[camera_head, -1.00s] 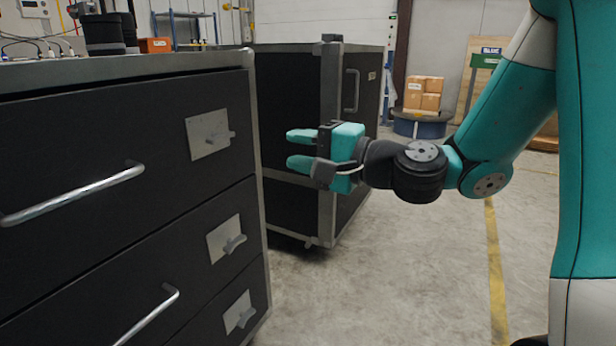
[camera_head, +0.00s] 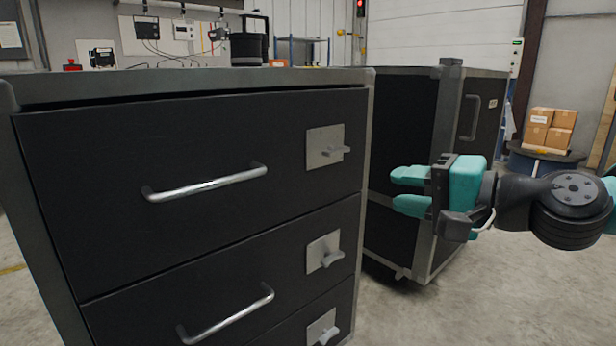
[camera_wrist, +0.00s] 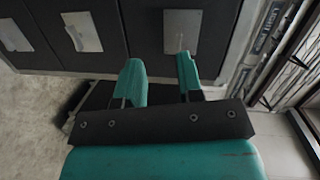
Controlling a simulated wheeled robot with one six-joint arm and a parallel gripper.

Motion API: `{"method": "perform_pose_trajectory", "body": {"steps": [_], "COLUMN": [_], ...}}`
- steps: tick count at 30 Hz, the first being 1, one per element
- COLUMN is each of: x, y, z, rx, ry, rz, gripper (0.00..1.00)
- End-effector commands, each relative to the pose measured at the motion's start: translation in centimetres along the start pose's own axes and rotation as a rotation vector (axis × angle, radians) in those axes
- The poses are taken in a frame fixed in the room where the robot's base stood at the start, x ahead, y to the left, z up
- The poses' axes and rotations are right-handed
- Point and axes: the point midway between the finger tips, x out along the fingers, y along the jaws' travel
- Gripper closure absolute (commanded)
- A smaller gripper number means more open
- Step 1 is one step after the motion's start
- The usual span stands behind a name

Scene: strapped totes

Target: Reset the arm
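My gripper (camera_head: 402,191) is teal with a dark mount and points left in the head view, at the right side of the picture. Its two fingers are apart with nothing between them. In the wrist view the fingers (camera_wrist: 160,75) also stand apart and empty, in front of a black drawer front with metal latch plates. My arm (camera_head: 545,205) stretches off to the right edge. The black drawer cabinet (camera_head: 230,150) stands to the left of my gripper, with a visible gap between them in the head view. Its drawers look shut.
A second black case (camera_head: 408,150) with grey edges stands behind my gripper. Silver handles (camera_head: 205,184) and latches (camera_head: 325,148) stick out from the cabinet front. Cardboard boxes (camera_head: 550,128) sit on a round stand at the back right. Concrete floor is open at the lower right.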

Motion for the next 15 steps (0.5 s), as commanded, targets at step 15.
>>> {"method": "perform_pose_trajectory", "body": {"steps": [15], "x": [-10.3], "y": [4.1], "z": [16.0], "rx": [-0.934], "ry": [-0.981], "rz": [0.718], "gripper": [0.66]}}
